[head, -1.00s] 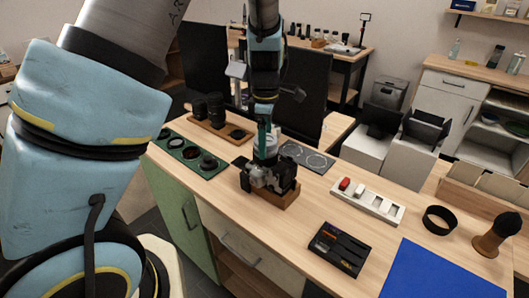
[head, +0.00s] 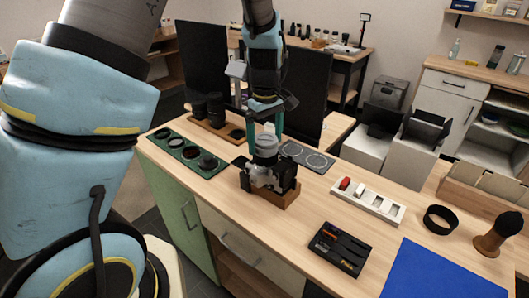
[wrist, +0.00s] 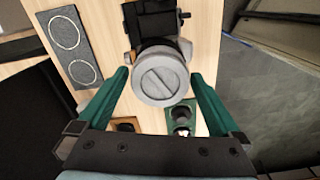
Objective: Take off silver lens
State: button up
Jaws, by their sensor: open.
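The silver lens (head: 266,146) points up from the camera body (head: 268,176), which sits on a wooden block (head: 283,199) on the table. In the wrist view, the silver lens (wrist: 160,77) shows its round front face with a bar across it, and the dark camera body (wrist: 152,20) is beyond it. My gripper (head: 265,130) is above the lens. In the wrist view, my gripper (wrist: 160,82) has its two green fingers apart, one on each side of the lens, with gaps between them and it. It holds nothing.
A green tray (head: 190,153) with round lens parts is left of the camera. A grey mat with two ring outlines (head: 306,157) is behind it. A white tray (head: 368,199), a black tool tray (head: 340,247) and a blue mat (head: 440,275) lie to the right.

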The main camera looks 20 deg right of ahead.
jog(key=m, duration=0.6)
jog(key=c, duration=1.4)
jog(key=shift+r+p, duration=0.3)
jog(key=shift+r, duration=0.35)
jog(key=shift+r, duration=2.5)
